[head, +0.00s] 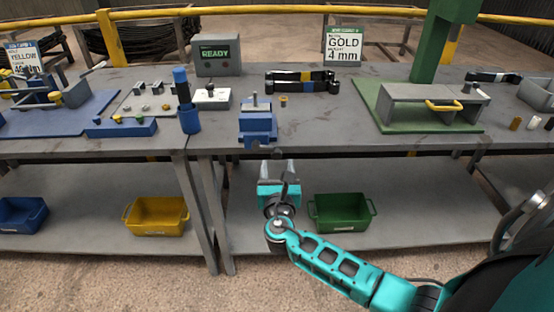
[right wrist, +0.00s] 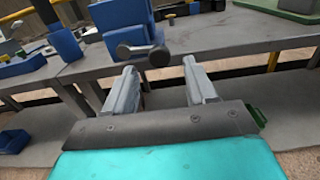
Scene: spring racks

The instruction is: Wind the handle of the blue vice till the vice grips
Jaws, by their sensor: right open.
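The blue vice (head: 258,122) stands at the front edge of the grey workbench, with a small grey upright piece on its top. It also shows at the top of the right wrist view (right wrist: 118,14). There its grey handle (right wrist: 142,51), with rounded ends, lies ahead of my fingertips, a little left of centre. My right gripper (head: 277,167) is in front of and below the vice, just right of it. In the right wrist view its two fingers (right wrist: 160,68) are apart with nothing held between them. The handle is hard to make out in the head view. My left gripper is out of view.
A blue cylindrical stand (head: 188,115) is left of the vice. Behind are a READY box (head: 217,55) and a black-banded part (head: 302,81). A green-based fixture (head: 430,127) stands right. Yellow (head: 157,228) and green (head: 341,224) bins sit on the lower shelf.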

